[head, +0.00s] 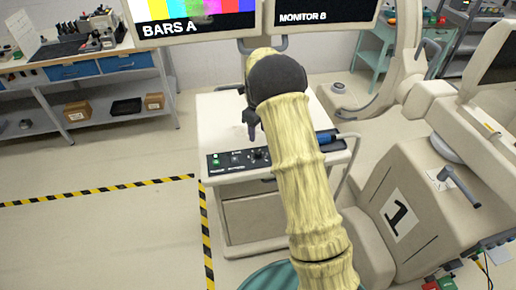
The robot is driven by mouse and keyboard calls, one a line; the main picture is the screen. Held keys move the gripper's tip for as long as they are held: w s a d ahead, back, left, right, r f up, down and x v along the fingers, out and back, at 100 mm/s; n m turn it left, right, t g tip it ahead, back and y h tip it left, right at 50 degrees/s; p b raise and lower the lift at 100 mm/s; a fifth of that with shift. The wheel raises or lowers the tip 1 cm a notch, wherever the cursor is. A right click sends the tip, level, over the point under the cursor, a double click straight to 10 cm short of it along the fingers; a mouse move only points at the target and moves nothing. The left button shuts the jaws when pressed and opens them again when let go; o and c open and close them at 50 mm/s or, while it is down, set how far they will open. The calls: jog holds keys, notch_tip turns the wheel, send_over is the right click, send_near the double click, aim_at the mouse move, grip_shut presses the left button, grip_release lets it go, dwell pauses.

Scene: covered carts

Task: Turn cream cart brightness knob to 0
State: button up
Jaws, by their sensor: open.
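The cream cart (212,122) stands in the middle of the head view, with two monitors above it. A black control strip (226,167) runs along its front edge, with a lit green button at its left end. A small dark knob (259,154) shows on the strip, just left of my arm; its marking is too small to read. My gripper (252,131) is open and hangs above the cart top, behind the strip and apart from the knob. My arm hides part of the strip, and much of the gripper is hidden or small.
A blue-ended object (326,137) lies at the strip's right end. A workbench (75,70) with shelves stands at the back left. The floor left of the cart is clear, with striped tape (100,190).

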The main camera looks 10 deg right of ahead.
aim_at(258, 152)
notch_tip(258, 152, down, 11)
jog(key=p, duration=0.2)
jog(key=shift+r+p, duration=0.2)
jog(key=shift+p, duration=0.2)
jog(key=c, duration=1)
